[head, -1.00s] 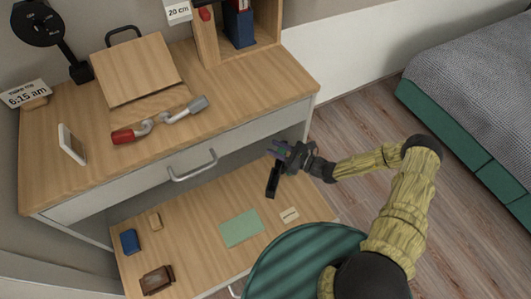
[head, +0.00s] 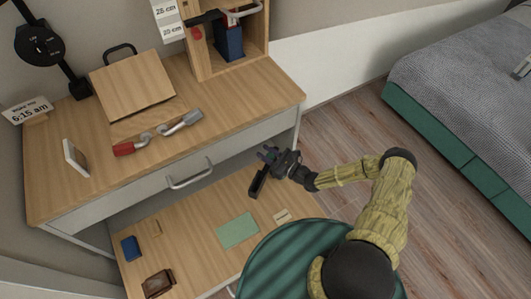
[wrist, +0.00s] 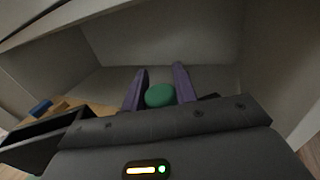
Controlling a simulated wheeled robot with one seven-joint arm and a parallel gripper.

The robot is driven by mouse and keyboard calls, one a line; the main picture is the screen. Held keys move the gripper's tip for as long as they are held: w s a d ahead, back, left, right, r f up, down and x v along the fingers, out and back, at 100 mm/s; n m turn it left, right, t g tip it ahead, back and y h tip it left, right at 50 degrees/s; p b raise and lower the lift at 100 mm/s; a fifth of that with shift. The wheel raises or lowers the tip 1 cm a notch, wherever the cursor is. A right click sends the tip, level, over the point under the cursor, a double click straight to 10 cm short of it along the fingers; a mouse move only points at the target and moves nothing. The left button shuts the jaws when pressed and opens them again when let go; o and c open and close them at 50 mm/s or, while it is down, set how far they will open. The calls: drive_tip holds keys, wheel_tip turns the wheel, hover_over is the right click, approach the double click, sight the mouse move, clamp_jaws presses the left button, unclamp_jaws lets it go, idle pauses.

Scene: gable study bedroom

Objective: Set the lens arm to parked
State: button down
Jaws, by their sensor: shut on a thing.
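A black round head (head: 40,45) on a black stalk stands at the back left of the desk in the head view. It may be the lens arm; its small markings are too small to read, and the top is cut off. My gripper (head: 268,156) is far from it, out in front of the desk above the open lower drawer. In the wrist view its purple fingers are shut on a small green rounded thing (wrist: 160,95). A black bar-like piece (head: 258,183) shows beside the gripper; whether it is held I cannot tell.
The desk (head: 230,110) bears a wooden slope box (head: 130,85), a red-and-grey linked tool (head: 125,149) and a white frame (head: 75,157). The open drawer (head: 190,225) holds a green sheet (head: 238,230) and small items.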

drive_tip(key=c, duration=1.1)
unclamp_jaws()
drive_tip(key=shift+d, duration=0.1)
drive_tip(key=p+v, duration=0.1)
drive_tip(key=v, duration=1.6)
drive_tip(key=shift+s, duration=0.15)
drive_tip(key=shift+d, duration=0.1)
